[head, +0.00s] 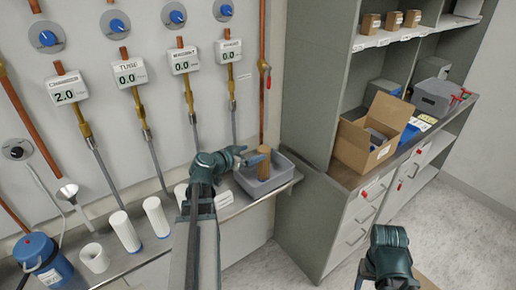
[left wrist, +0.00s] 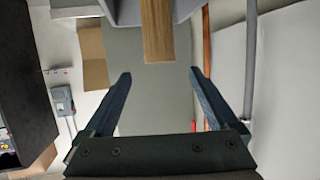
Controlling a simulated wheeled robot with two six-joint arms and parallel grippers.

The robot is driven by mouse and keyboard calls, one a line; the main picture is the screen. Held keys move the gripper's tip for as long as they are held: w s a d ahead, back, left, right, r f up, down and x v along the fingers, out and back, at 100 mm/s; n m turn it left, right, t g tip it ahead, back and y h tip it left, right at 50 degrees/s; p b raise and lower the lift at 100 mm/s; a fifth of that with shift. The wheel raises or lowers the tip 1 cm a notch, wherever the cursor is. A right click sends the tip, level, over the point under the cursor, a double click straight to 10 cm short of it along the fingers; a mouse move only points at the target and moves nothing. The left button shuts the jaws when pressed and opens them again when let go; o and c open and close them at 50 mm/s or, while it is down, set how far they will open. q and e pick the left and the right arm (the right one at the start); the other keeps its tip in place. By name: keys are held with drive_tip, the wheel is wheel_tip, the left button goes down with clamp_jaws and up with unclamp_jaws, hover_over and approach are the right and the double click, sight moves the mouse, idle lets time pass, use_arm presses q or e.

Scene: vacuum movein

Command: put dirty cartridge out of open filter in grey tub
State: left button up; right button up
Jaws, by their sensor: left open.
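A brown cartridge (head: 264,162) stands upright in the grey tub (head: 262,192) at the right end of the wall shelf. My left gripper (head: 252,159) is open at the cartridge's upper part. In the left wrist view the cartridge (left wrist: 157,32) shows beyond and between the spread fingertips (left wrist: 160,75), with no finger touching it there. A part of the tub (left wrist: 125,10) shows behind it. My right arm's end (head: 388,258) is at the lower right; its fingers cannot be made out. I cannot tell which fitting is the open filter.
White cylinders (head: 124,232) and a short white one with a hole (head: 95,257) stand on the shelf. A blue canister (head: 45,262) is at the left. Pipes with gauges (head: 186,62) line the wall. A cabinet with a cardboard box (head: 368,140) stands at right.

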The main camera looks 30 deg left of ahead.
use_arm(q)
drive_tip(key=shift+s+a+r, duration=0.1)
drive_tip(key=shift+s+r, duration=0.05)
drive_tip(key=shift+s, duration=0.3)
drive_tip(key=s+d+f+m+g+h, duration=0.1)
drive_tip(key=d+f+g+h, duration=0.2)
drive_tip(key=d, duration=0.8)
drive_tip(key=s+d+f+m+g, duration=0.1)
drive_tip(key=d+f+g, duration=0.35)
drive_tip(key=d, duration=0.75)
drive_tip(key=s+d+f+g+y, duration=0.3)
drive_tip(key=s+d, duration=0.4)
drive_tip(key=s+d+f+g+y, duration=0.3)
drive_tip(key=s+d, duration=0.4)
drive_tip(key=s, duration=0.1)
drive_tip(key=shift+s+d+f+g, duration=0.15)
drive_tip(key=shift+d+f+g, duration=0.15)
drive_tip(key=shift+f+g, duration=0.1)
